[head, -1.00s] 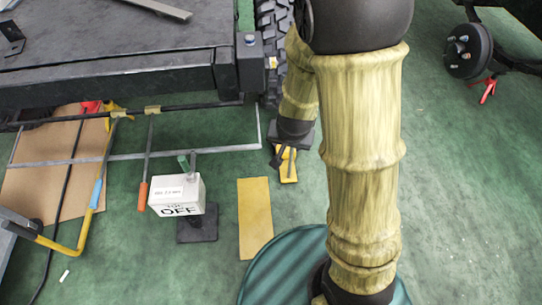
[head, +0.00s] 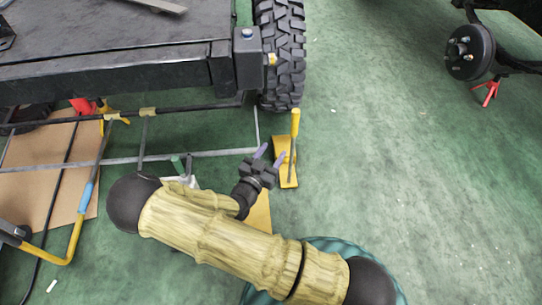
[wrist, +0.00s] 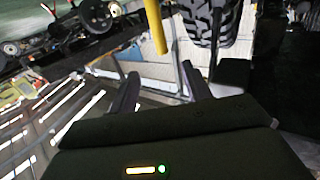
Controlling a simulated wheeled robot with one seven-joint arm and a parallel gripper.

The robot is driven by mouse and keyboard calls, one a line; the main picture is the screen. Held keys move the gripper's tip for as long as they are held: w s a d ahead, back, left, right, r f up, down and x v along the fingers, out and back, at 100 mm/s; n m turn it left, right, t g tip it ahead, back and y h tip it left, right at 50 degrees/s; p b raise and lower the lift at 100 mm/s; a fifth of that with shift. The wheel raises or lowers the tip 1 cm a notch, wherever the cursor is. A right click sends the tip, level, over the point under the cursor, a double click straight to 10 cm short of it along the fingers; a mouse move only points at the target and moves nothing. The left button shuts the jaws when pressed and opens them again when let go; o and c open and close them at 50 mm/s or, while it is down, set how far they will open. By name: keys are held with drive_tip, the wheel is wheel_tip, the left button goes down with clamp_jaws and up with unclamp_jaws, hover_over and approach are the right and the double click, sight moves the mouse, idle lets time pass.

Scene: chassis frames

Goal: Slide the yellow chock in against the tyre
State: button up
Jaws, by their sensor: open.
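The yellow chock (head: 281,172) lies on the green floor in front of the black knobbly tyre (head: 281,55), with a strip of floor showing between them. A grey rod with a yellow grip (head: 295,122) rises from the chock. My gripper (head: 271,155) is open, its two purple-grey fingers just left of the rod and over the chock's left side in the picture. In the wrist view my gripper (wrist: 160,90) is empty. The yellow grip (wrist: 155,25) stands beyond the fingertips, and the tyre (wrist: 210,18) is behind it to the right. The chock's body is not clear there.
The dark chassis deck (head: 110,65) and grey rails (head: 210,154) lie to the left. A brown board (head: 45,175) and yellow-blue bar (head: 85,200) are at far left. A hub on a red stand (head: 470,52) is at upper right. The floor right of the chock is clear.

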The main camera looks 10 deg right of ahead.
sight(294, 121)
drive_tip(key=shift+w, duration=0.1)
drive_tip(key=b+x, duration=0.6)
drive_tip(key=x, duration=1)
drive_tip(key=shift+f, duration=0.1)
drive_tip(key=shift+w+d, duration=0.4)
drive_tip(key=shift+w, duration=0.1)
clamp_jaws()
drive_tip(key=shift+w, duration=0.1)
